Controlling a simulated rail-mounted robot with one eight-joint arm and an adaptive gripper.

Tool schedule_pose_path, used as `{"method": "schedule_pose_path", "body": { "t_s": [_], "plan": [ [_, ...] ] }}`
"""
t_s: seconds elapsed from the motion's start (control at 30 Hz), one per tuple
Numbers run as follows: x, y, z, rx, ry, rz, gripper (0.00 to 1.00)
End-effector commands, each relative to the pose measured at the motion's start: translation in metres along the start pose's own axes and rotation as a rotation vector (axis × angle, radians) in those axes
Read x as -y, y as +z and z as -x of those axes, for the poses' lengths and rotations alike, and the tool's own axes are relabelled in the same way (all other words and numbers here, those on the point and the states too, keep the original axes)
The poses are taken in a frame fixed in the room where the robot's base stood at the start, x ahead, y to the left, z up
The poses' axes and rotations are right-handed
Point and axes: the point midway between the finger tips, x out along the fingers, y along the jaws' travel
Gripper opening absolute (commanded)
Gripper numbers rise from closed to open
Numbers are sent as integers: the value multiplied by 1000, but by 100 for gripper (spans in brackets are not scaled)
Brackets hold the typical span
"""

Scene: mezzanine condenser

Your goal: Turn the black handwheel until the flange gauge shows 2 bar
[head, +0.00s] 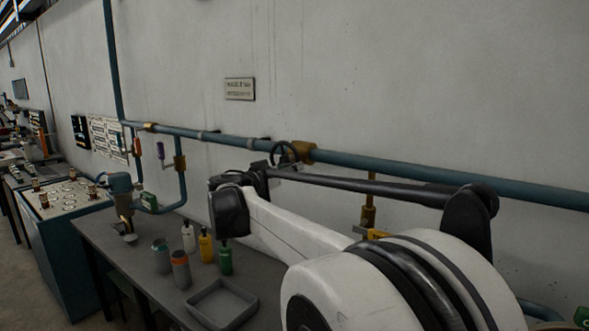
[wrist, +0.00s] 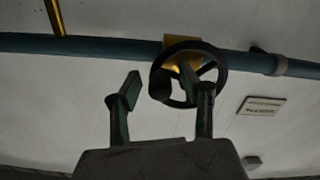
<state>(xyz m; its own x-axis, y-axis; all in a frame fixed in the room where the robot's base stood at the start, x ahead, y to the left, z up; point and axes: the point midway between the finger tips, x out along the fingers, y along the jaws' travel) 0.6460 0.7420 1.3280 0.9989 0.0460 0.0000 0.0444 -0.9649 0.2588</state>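The black handwheel (head: 273,150) is mounted on a brass valve body (head: 303,152) on the blue wall pipe. In the wrist view the handwheel (wrist: 225,68) is just beyond my gripper (wrist: 159,84), with a dark knob on its left side. My gripper is open, its two green-padded fingers apart. The right finger overlaps the wheel in the picture, and the left finger is left of the rim. I cannot tell whether either touches it. In the head view my gripper (head: 262,172) is beside the wheel, partly hidden by my arm. I cannot make out the flange gauge.
A dark bench (head: 150,262) below holds a grey tray (head: 220,321), a green bottle (head: 225,262), a yellow bottle (head: 206,247), a white bottle (head: 188,238) and two cans. The blue pipe (head: 440,177) runs along the wall. A control console (head: 75,250) stands left.

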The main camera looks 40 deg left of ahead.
Motion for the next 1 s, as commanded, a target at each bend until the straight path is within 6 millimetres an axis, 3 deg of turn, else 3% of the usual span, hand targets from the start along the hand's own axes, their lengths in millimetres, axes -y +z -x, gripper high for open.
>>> {"method": "schedule_pose_path", "body": {
  "t_s": [0.17,0.43,0.77,1.0],
  "plan": [
    [0,0,0,0,0,0,37],
    [0,0,0,0,0,0,1],
    [-1,-1,0,0,0,29,0],
    [-3,-6,1,0,0,153,0]
  ]
}}
